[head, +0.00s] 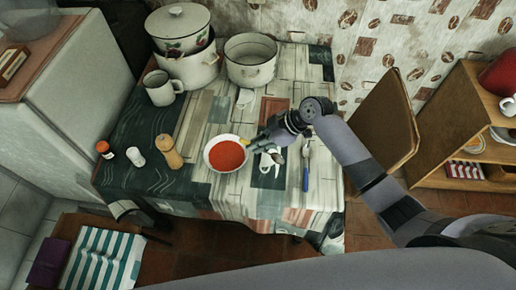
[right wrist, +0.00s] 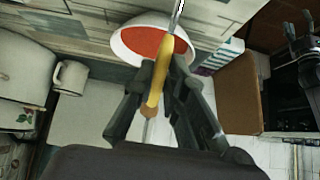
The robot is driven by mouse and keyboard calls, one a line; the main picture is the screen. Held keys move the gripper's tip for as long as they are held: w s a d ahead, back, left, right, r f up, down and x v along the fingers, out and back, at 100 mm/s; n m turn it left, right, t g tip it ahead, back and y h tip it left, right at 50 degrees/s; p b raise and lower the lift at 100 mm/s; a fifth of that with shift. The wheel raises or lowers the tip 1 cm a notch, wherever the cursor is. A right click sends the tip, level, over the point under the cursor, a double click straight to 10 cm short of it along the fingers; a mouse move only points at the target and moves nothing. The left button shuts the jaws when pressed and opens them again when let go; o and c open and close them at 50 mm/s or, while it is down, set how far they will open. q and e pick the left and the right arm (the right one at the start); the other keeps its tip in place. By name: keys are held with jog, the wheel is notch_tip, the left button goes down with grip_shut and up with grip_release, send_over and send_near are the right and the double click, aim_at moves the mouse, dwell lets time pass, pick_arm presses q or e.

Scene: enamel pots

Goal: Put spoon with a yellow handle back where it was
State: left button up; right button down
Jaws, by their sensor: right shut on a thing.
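My right gripper (head: 257,142) is shut on the spoon with a yellow handle (right wrist: 162,66). It holds it by the handle just right of a white bowl of red soup (head: 227,155). In the right wrist view, the handle lies between the two fingers (right wrist: 160,76), and the metal part reaches up past the bowl (right wrist: 128,42). In the head view only a short yellow piece (head: 245,142) shows. A spoon with a blue handle (head: 305,178) lies on the table to the right. My left gripper is not in view.
The patterned table (head: 215,112) holds white pots (head: 250,62) and a mug (head: 160,88) at the back. A wooden shaker (head: 169,152), a white shaker (head: 136,158) and a small jar (head: 104,149) stand left of the bowl. A chair (head: 385,125) stands at the right.

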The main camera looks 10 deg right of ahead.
aim_at(278, 159)
jog(key=shift+f, duration=0.35)
notch_tip(278, 159, down, 4)
jog(key=shift+r, duration=0.15)
jog(key=shift+f, duration=0.25)
jog(key=c, duration=1.6)
grip_release()
jog(key=shift+r, duration=0.1)
jog(key=shift+r, duration=0.1)
